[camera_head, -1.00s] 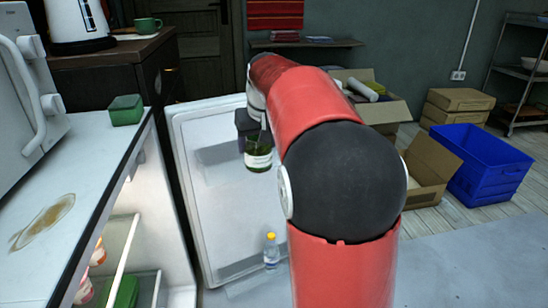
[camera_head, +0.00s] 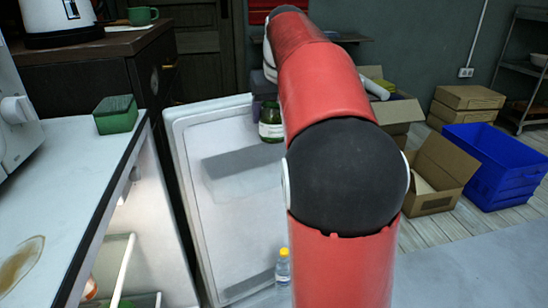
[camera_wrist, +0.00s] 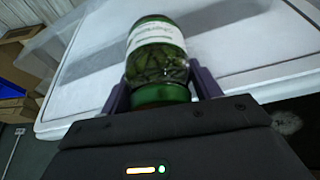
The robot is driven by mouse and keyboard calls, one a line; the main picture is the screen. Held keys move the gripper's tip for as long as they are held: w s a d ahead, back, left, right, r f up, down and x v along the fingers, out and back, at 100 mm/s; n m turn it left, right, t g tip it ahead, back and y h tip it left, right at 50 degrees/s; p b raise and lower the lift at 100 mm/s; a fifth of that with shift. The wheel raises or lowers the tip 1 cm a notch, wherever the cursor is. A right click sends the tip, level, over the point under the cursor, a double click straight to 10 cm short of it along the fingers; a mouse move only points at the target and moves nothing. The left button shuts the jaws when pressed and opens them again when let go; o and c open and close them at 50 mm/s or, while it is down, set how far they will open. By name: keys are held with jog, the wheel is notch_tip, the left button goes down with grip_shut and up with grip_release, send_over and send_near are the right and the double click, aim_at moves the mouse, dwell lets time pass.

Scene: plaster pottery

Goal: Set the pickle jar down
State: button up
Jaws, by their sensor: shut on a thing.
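The pickle jar (camera_head: 271,131) is dark green glass with a white label, partly hidden behind my red arm in the head view. In the wrist view the jar (camera_wrist: 157,58) shows pickles inside and a green lid turned toward my camera. My gripper (camera_wrist: 160,93) is shut on the jar at its lid end, with a purple-grey finger on each side. In the head view the jar is near the upper right of the open white fridge door (camera_head: 195,128). I cannot tell whether the jar touches anything below.
A small clear bottle with a yellow cap (camera_head: 283,268) stands low by the door. A green box (camera_head: 116,115) sits on the white fridge top (camera_head: 70,165). Cardboard boxes (camera_head: 437,175) and a blue crate (camera_head: 497,160) stand on the floor at right.

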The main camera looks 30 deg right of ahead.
notch_tip(320, 180, down, 10)
jog(key=shift+f+b, duration=0.2)
jog(key=shift+b, duration=0.85)
jog(key=shift+f, duration=0.1)
jog(key=o, duration=1.4)
jog(key=shift+f, duration=0.1)
jog(key=d+p+v, duration=0.1)
jog(key=p+v, duration=0.1)
jog(key=v, duration=1)
jog(key=shift+n+t+y, duration=0.3)
jog(key=shift+n+t, duration=0.3)
jog(key=shift+n, duration=0.1)
jog(key=s+a+f, duration=0.5)
jog(key=s, duration=0.2)
jog(key=s+a+f, duration=0.5)
jog(key=s+f, duration=0.1)
jog(key=s, duration=0.1)
jog(key=s+a+f, duration=0.5)
jog(key=s+a, duration=0.1)
jog(key=s, duration=0.2)
jog(key=shift+s+f, duration=0.1)
jog(key=shift+f, duration=0.3)
